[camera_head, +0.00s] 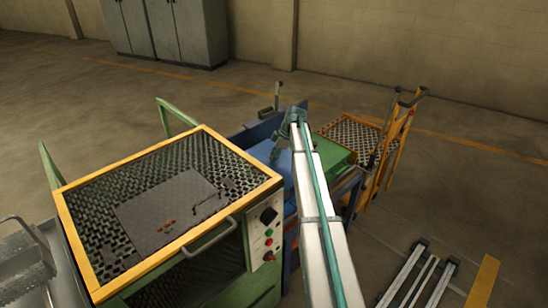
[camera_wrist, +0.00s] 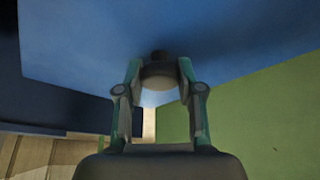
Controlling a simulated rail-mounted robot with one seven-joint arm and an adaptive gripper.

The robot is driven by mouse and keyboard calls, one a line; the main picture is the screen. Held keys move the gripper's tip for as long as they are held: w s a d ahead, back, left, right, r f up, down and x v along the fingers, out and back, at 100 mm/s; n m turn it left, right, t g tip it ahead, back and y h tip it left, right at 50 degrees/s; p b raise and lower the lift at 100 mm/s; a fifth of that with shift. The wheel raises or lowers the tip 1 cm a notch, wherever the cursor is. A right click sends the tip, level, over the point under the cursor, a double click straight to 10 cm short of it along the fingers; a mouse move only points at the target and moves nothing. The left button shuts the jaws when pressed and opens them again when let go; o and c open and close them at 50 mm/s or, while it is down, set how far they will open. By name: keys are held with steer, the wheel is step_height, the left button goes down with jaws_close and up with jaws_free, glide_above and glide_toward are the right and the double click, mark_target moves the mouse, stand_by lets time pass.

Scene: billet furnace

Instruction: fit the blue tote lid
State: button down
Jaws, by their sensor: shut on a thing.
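The blue lid (camera_wrist: 235,40) fills the upper part of the wrist view as a broad, flat blue face. My gripper (camera_wrist: 158,82) is shut on the lid's dark round knob, with one finger on each side. In the head view a blue panel (camera_head: 262,151) shows just left of my wrist, partly hidden by my arm. I cannot tell there where the lid ends and any tote begins. A darker blue face (camera_wrist: 50,100) lies at the left of the wrist view. The tote's opening is not visible.
A green furnace with a yellow-framed mesh top (camera_head: 215,148) stands left of my arm. A green surface (camera_head: 338,148) lies right of my wrist. An orange hand cart (camera_head: 397,150) stands farther right. Rails (camera_head: 412,280) lie on the floor at lower right.

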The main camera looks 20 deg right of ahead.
mark_target(277, 164)
steer(key=shift+f+b, duration=0.9)
steer(key=shift+f, duration=1.55)
steer(key=shift+f+b, duration=0.35)
steer(key=shift+f, duration=0.4)
stand_by(0.5)
steer(key=c, duration=0.7)
jaws_free()
steer(key=shift+o, duration=0.2)
steer(key=v, duration=1.2)
